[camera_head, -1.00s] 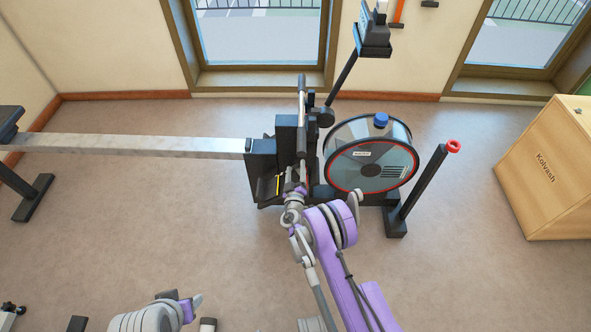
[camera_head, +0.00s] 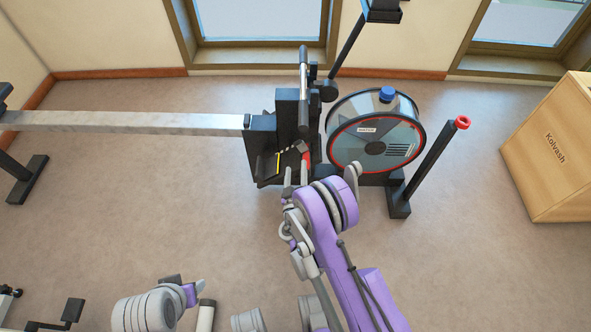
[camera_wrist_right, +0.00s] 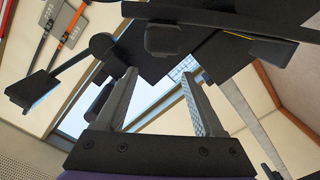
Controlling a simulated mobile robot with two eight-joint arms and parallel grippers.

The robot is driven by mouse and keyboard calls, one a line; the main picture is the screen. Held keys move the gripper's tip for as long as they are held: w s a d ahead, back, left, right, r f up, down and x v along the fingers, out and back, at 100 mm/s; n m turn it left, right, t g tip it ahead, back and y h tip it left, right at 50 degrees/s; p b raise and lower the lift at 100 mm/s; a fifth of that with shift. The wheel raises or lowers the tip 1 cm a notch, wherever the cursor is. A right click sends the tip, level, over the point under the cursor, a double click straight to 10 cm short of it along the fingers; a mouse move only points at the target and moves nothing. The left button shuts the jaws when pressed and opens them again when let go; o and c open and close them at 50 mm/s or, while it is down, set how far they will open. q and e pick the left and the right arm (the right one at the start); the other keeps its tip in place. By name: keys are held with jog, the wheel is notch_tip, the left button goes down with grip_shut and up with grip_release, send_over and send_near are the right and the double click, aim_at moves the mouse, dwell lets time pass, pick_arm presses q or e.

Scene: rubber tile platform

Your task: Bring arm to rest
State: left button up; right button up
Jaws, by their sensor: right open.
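My right arm, purple and grey, reaches up from the bottom middle of the head view. Its gripper (camera_head: 296,176) is just in front of the rowing machine's black footrest part (camera_head: 264,150). In the right wrist view the two fingers of the right gripper (camera_wrist_right: 158,75) stand wide apart with nothing between them. Grey and purple links of my left arm show at the bottom left of the head view; I make out no left gripper there.
The rowing machine's long rail (camera_head: 120,121) runs left. Its round flywheel tank (camera_head: 375,135) with a blue cap (camera_head: 387,94) and a black post with a red top (camera_head: 463,122) stand right of the gripper. A wooden Kolvash box (camera_head: 550,160) is far right.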

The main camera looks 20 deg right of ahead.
jog(key=shift+r, duration=0.1)
dwell(0.4)
jog(key=shift+m+g+h, duration=0.7)
jog(key=shift+m+g, duration=0.1)
jog(key=d+r, duration=0.1)
jog(key=r, duration=0.1)
jog(key=d+r, duration=0.2)
jog(key=shift+w+d+r, duration=0.1)
jog(key=shift+w+r, duration=0.1)
jog(key=shift+r, duration=0.05)
jog(key=s+d+r+m+g, duration=0.3)
jog(key=s+d+r+g, duration=0.3)
jog(key=r, duration=0.3)
jog(key=s+a+r+g+y, duration=0.1)
jog(key=s+a+g+y, duration=0.2)
jog(key=s, duration=1.1)
jog(key=s+a+r+g+y, duration=0.1)
jog(key=s+a+g+y, duration=0.2)
jog(key=s, duration=1)
pick_arm(q)
notch_tip(320, 180, up, 23)
jog(key=w+t+p, duration=0.1)
jog(key=p, duration=1.9)
jog(key=shift+w, duration=0.25)
pick_arm(e)
notch_tip(320, 180, up, 23)
jog(key=w+t, duration=0.1)
jog(key=t, duration=0.1)
jog(key=shift+a+y, duration=0.3)
jog(key=shift+a, duration=0.1)
